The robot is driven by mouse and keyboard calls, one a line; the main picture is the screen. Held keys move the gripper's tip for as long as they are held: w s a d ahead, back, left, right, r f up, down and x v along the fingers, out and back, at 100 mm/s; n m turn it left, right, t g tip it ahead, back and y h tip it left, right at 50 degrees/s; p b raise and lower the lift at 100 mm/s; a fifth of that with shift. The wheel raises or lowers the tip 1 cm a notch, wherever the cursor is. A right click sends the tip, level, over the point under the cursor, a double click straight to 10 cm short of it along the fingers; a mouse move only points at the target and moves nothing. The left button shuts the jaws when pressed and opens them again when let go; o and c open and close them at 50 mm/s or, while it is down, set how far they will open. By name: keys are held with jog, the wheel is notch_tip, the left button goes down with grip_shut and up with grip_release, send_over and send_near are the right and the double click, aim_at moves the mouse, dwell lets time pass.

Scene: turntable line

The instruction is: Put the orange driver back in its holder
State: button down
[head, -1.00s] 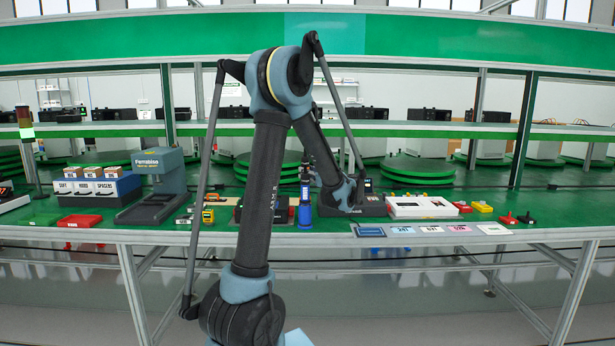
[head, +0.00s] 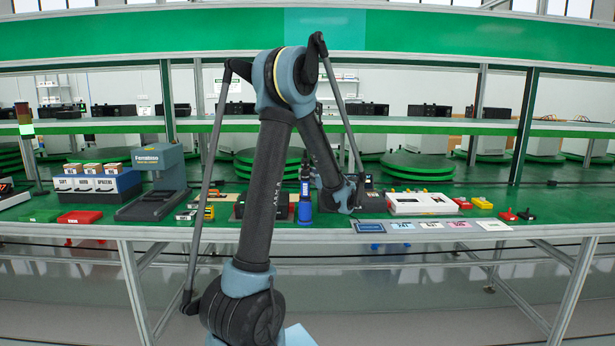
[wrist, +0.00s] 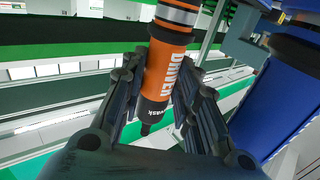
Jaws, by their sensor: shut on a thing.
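The orange driver (wrist: 162,75) is in the wrist view, between the two dark fingers of my gripper (wrist: 158,88). My gripper is shut on its body. The driver has white lettering, a silver band above and a dark tip pointing down in the picture. In the head view my arm hides the driver and my gripper. A large blue cylinder (wrist: 292,105) stands close to the right of my gripper in the wrist view, with a grey-blue bracket (wrist: 243,38) beside it. I cannot tell whether this bracket is the orange driver's holder.
In the head view an upright blue tool (head: 304,192) stands near my wrist. A white tray (head: 422,204) and red and yellow parts lie to the right. A grey press (head: 160,180) and a labelled bin box (head: 98,184) stand left. Coloured cards (head: 430,225) line the front edge.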

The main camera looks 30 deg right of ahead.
jog(key=shift+f, duration=1)
jog(key=c, duration=1.2)
grip_release()
jog(key=shift+o, duration=0.2)
jog(key=shift+s, duration=0.1)
jog(key=s+d, duration=0.1)
jog(key=s, duration=1)
jog(key=shift+s+d, duration=0.25)
jog(key=shift+s, duration=0.05)
